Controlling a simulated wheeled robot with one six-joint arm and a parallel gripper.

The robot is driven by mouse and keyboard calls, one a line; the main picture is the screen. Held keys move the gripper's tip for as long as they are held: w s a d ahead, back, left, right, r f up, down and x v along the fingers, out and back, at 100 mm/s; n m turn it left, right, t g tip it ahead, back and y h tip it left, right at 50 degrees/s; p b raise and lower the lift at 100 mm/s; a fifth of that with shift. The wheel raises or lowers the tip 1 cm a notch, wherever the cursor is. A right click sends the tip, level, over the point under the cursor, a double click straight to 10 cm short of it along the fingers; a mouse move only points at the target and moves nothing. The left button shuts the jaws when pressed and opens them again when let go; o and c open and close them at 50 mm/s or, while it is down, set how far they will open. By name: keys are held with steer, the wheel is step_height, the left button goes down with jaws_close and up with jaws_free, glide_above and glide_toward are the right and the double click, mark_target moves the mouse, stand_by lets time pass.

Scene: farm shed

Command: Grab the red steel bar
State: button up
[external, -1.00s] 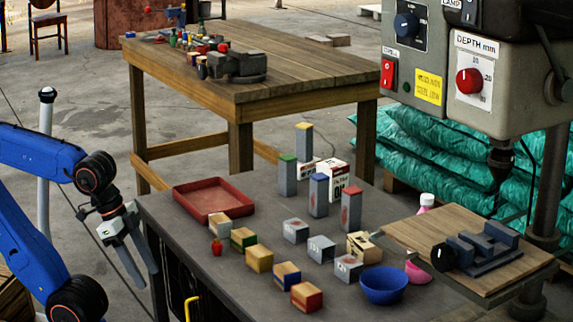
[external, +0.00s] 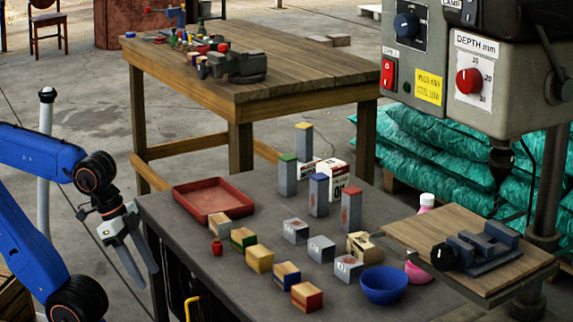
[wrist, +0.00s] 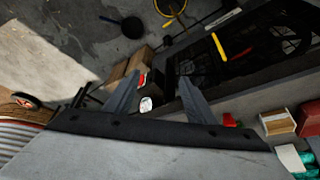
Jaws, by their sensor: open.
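The red steel bar (external: 351,208) is a grey upright block with a red top. It stands on the dark table in the external view, in front of a white box and to the right of the blue-topped bar (external: 319,195). Green-topped (external: 287,177) and yellow-topped (external: 303,152) grey bars stand behind it. My gripper (external: 147,282) is open and empty off the table's left edge, well away from the bar, fingers pointing down. In the wrist view my gripper (wrist: 160,77) shows both fingers spread with nothing between them. I cannot make out the red bar in the wrist view.
On the dark table (external: 185,250) are a red tray (external: 213,200), rows of wooden and grey blocks, a small red object (external: 217,247) and a blue bowl (external: 384,285). A drill press with a vise (external: 483,246) stands at right. A wooden table (external: 300,65) is behind.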

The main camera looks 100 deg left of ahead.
steer(key=shift+o, duration=0.4)
steer(key=w+a+r+n+g, duration=0.15)
steer(key=w+a+r, duration=0.35)
steer(key=w+r, duration=0.7)
step_height(320, 180, up, 7)
steer(key=n+g, duration=0.3)
steer(key=n, duration=0.4)
glide_above(352, 208)
steer(key=a, duration=0.3)
steer(key=f, duration=1.7)
steer(key=shift+s+d, duration=0.25)
steer(key=shift+d, duration=0.1)
